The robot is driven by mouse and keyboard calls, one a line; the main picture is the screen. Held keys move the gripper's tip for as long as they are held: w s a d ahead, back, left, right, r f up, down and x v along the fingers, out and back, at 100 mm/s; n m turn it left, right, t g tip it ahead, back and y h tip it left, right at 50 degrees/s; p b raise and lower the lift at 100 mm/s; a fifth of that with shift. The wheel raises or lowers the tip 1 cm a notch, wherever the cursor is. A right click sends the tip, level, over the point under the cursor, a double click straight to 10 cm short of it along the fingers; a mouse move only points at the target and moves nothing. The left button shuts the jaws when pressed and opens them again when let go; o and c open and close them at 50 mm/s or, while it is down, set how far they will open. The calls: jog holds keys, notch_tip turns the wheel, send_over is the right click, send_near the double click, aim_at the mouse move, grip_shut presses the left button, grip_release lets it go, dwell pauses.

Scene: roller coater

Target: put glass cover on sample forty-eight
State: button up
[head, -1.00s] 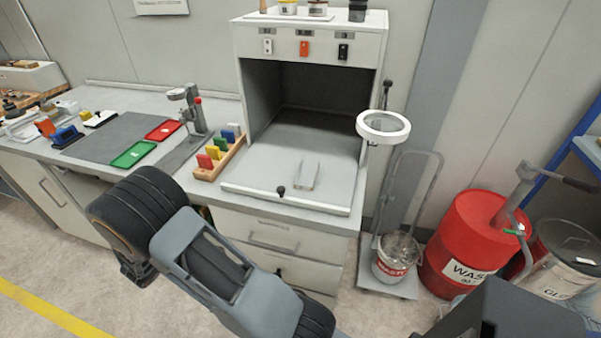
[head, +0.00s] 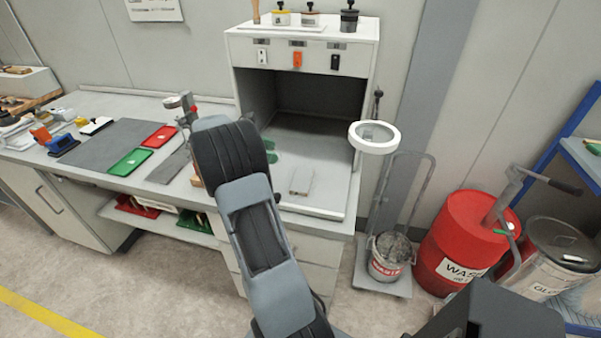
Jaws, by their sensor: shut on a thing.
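A small pale rectangular plate (head: 301,181) lies on the grey worktop of the open-fronted cabinet (head: 290,206). No number is readable on it, so I cannot tell whether it is sample forty-eight. I cannot make out a glass cover. My arm rises from the bottom middle to the cabinet's left front edge. My gripper does not show; it is hidden behind the arm's dark joint. Small green patches (head: 271,143) show just right of that joint, and I cannot tell what they are.
A ring magnifier (head: 374,138) stands at the cabinet's right. Red (head: 161,136) and green (head: 131,162) trays lie on the left bench. A red waste drum (head: 470,238) and a bucket (head: 390,258) stand on the floor at right. Bottles stand on the cabinet top.

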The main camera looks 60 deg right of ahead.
jog(key=w+d+x, duration=0.1)
jog(key=x, duration=0.4)
jog(key=p, duration=0.1)
send_over(300, 179)
jog(key=a, duration=0.1)
jog(key=f, duration=0.2)
jog(key=w+f, duration=0.1)
jog(key=f, duration=0.1)
jog(key=shift+f, duration=0.4)
jog(key=shift+s+d+f, duration=0.4)
jog(key=shift+f, duration=0.25)
jog(key=shift+d+f+p, duration=0.15)
jog(key=shift+f+p, duration=0.55)
jog(key=shift+f, duration=1)
jog(key=shift+f, duration=0.2)
jog(key=o, duration=0.9)
jog(key=shift+r, duration=0.1)
